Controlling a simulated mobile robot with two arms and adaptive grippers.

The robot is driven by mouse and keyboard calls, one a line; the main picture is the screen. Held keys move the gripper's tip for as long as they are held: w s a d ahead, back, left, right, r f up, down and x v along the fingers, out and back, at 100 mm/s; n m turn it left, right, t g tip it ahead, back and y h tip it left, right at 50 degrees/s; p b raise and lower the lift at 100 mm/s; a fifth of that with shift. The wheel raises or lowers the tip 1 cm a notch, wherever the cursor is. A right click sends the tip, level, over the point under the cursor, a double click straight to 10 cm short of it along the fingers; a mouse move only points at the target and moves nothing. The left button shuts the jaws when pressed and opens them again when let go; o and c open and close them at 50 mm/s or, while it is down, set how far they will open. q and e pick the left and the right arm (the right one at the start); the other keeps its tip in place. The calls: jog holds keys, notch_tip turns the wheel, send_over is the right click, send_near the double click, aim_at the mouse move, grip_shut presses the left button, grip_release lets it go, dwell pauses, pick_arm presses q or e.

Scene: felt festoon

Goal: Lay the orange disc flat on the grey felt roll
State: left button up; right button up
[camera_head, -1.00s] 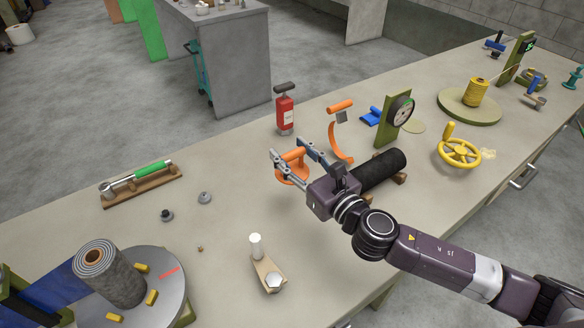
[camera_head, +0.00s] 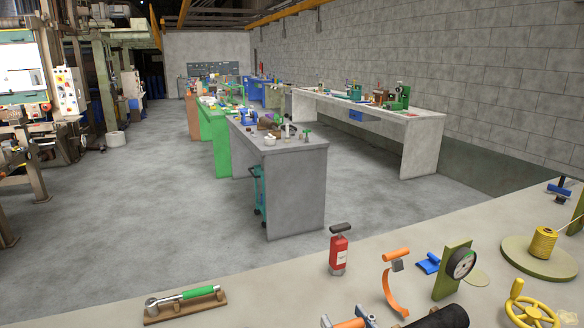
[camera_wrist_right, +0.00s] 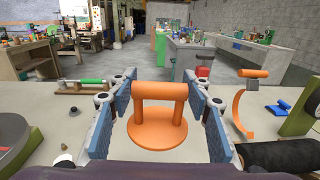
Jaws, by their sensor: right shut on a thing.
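The orange disc (camera_wrist_right: 157,134) has an orange bar handle (camera_wrist_right: 160,90) on two posts. In the right wrist view the handle lies between the blue-grey finger pads of my right gripper (camera_wrist_right: 160,98), which is shut on it. In the head view the gripper's fingertips (camera_head: 344,318) and a bit of the orange handle (camera_head: 352,323) show at the bottom edge. The grey felt roll is out of the head view. My left gripper is not in view.
A black roll (camera_head: 441,319) lies right of the gripper. A red extinguisher-like bottle (camera_head: 338,252), an orange curved tool (camera_head: 392,282), a round gauge (camera_head: 461,264) and a yellow handwheel (camera_head: 519,310) stand beyond and to the right. A green-handled wrench (camera_head: 197,293) lies on a wooden rest at the left.

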jog(key=s+d+f+m+h, duration=0.2)
jog(key=s+d+h, duration=0.1)
jog(key=s, duration=0.4)
jog(key=s+d+f+m+t+h, duration=0.1)
jog(key=s+d+f+h, duration=0.1)
jog(key=s+d, duration=0.3)
jog(key=shift+s+d+m+h, duration=0.25)
jog(key=shift+s+m+h, duration=0.15)
jog(key=shift+s, duration=0.55)
jog(key=shift+r, duration=0.1)
